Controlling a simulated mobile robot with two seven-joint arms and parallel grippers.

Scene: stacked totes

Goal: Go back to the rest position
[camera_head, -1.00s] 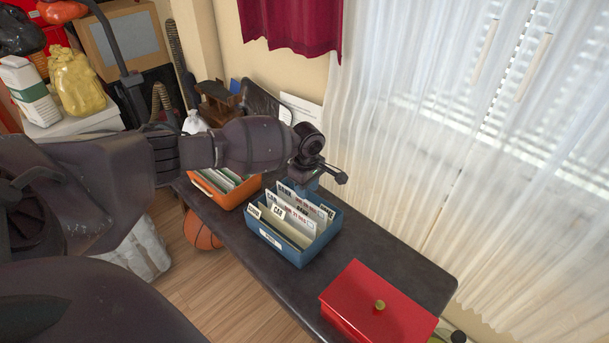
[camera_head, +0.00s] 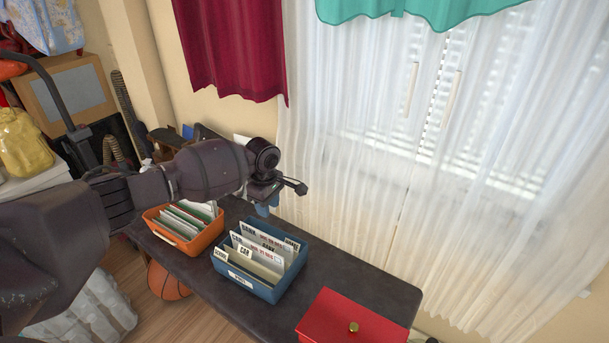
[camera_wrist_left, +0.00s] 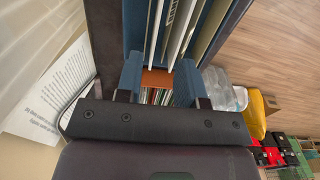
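My left gripper (camera_head: 266,207) hangs behind the blue tote (camera_head: 246,287), near the curtain. In the left wrist view its two blue fingers (camera_wrist_left: 159,82) stand apart with nothing held between them. The blue tote stands upright on the dark table and holds upright divider cards (camera_head: 262,252), some labelled CAR. Its side and cards also fill the top of the left wrist view. The orange tote (camera_head: 190,246) with green and white folders stands left of it. It shows beyond the fingers in the left wrist view (camera_wrist_left: 157,77). My right gripper is not in view.
A red box (camera_head: 335,322) with a gold knob stands at the table's near right end. The dark table (camera_head: 360,283) is bare between it and the blue tote. White curtains (camera_head: 370,200) hang close behind. A basketball (camera_head: 168,282) lies on the floor below.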

